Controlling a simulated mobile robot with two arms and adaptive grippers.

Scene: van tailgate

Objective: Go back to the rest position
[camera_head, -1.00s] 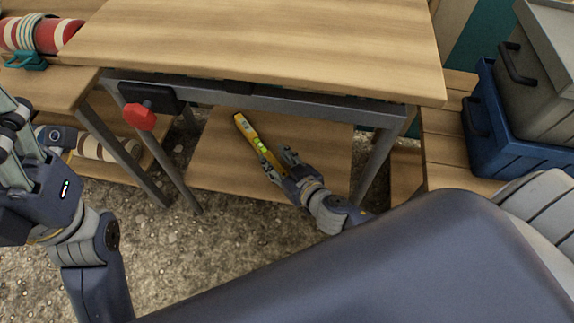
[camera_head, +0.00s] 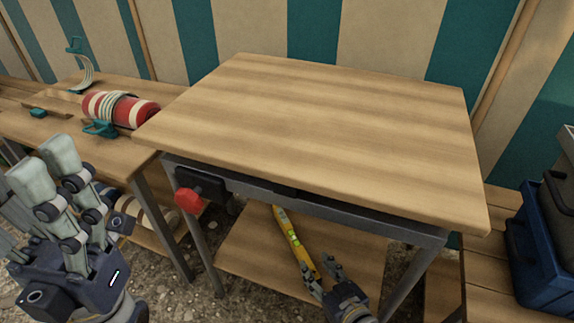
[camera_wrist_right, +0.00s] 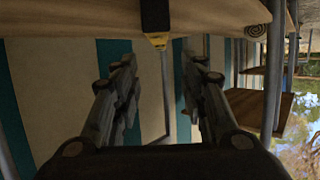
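A yellow spirit level (camera_head: 293,240) lies on the lower wooden shelf under the workbench in the head view. My right gripper (camera_head: 321,272) is at the level's near end, its fingers apart. In the right wrist view the fingers (camera_wrist_right: 158,80) are spread with nothing between the tips, and the black and yellow end of the level (camera_wrist_right: 156,22) shows beyond them at the top. My left gripper (camera_head: 55,165) is raised at the left of the head view, fingers apart and empty.
The workbench top (camera_head: 330,130) is bare. A red clamp knob (camera_head: 188,200) sticks out at its front left. A side bench at left carries a red and cream roll (camera_head: 120,108). A blue crate (camera_head: 535,265) stands at right. A striped wall closes the back.

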